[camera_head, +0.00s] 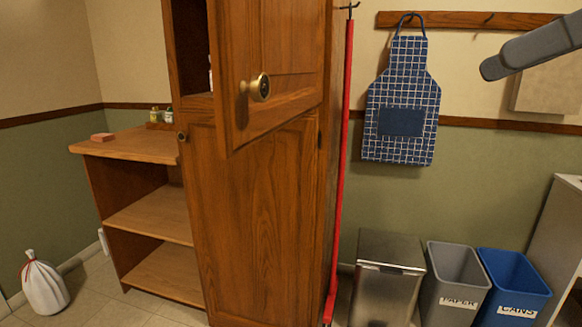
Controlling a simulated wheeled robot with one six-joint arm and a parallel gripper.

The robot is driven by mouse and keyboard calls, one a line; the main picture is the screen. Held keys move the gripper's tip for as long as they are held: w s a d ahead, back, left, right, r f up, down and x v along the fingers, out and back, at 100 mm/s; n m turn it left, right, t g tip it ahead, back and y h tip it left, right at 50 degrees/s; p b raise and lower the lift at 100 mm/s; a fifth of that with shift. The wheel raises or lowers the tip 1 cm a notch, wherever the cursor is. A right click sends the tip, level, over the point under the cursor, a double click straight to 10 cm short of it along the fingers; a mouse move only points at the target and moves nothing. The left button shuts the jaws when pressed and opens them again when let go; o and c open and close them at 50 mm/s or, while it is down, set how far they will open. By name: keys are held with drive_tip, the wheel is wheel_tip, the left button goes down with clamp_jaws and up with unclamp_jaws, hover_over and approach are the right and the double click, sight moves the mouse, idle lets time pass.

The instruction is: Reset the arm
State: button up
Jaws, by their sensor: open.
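A grey, round-ended bar (532,50) reaches in from the right edge at the top right; it looks like part of my own arm. No gripper jaws show in this view. The bar is in front of the wall, to the right of the blue checked apron (401,105), and seems to touch nothing.
A tall wooden cabinet (262,220) stands in the middle, its upper door (285,60) ajar. Left are open shelves (150,213) and a tied white bag (44,285). Right are a metal bin (385,280), a grey paper bin (455,285) and a blue cans bin (515,285).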

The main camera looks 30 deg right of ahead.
drive_tip(key=w+a+f+m+g+h, duration=0.1)
drive_tip(key=w+a+f+h, duration=0.2)
drive_tip(key=w+a+f, duration=0.45)
drive_tip(key=w+a+f+m+h, duration=0.2)
drive_tip(key=w+a+f, duration=0.2)
drive_tip(key=w+f, duration=0.6)
drive_tip(key=w+d+f+m+g+h, duration=0.1)
drive_tip(key=w+d+f, duration=0.1)
drive_tip(key=f, duration=1.3)
drive_tip(key=w+d+f+m+g+h, duration=0.2)
drive_tip(key=d+f, duration=0.2)
drive_tip(key=f, duration=1.1)
drive_tip(key=shift+f+h, duration=0.3)
drive_tip(key=shift+f, duration=0.05)
